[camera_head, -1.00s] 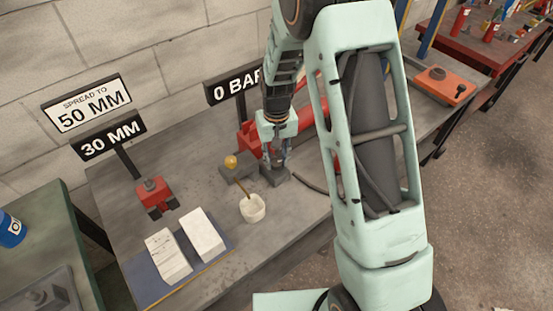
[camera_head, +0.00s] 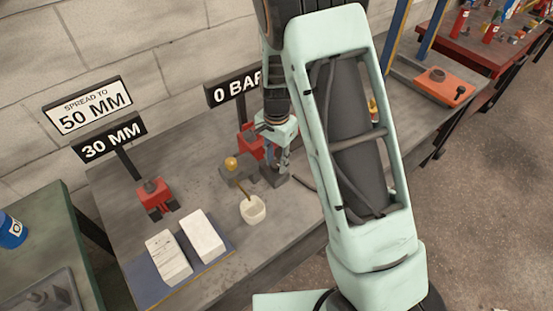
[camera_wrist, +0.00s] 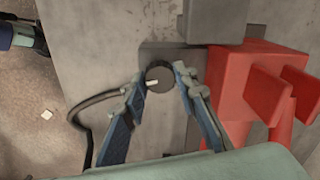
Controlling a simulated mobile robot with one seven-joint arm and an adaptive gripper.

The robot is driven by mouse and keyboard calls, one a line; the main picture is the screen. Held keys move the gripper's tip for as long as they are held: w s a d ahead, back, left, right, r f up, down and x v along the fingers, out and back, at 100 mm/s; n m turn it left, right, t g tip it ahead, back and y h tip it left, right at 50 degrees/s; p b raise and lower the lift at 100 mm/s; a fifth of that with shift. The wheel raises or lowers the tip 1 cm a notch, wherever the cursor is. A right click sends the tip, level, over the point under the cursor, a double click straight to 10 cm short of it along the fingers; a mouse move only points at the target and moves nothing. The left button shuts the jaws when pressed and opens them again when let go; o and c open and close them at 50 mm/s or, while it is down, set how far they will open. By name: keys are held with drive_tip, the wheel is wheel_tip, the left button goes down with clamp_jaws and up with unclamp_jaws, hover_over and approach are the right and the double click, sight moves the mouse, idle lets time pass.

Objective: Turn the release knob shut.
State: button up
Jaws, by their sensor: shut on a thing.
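The release knob (camera_wrist: 160,80) is a dark round knob with a white pointer mark, on a grey block (camera_wrist: 168,55). In the wrist view its mark points left. My gripper (camera_wrist: 159,73) has one blue-grey finger on each side of the knob and is shut on it. In the head view my gripper (camera_head: 276,162) points down at a small dark block on the bench; the knob is hidden there by the fingers. The pressure sign (camera_head: 235,88) behind reads "0 BAR", partly covered by my arm. The spread sign (camera_head: 111,137) reads "30 MM", below a "SPREAD TO 50 MM" sign (camera_head: 88,106).
A red metal body (camera_wrist: 245,85) stands close right of the knob in the wrist view. A dark hose (camera_wrist: 88,105) curves at its left.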

sight(277, 163)
drive_tip(key=shift+m+p, duration=0.35)
drive_tip(key=shift+m, duration=1.15)
drive_tip(key=o, duration=1.2)
drive_tip(key=shift+c, duration=0.2)
drive_tip(key=shift+r, duration=0.1)
wheel_tip(277, 163, up, 12)
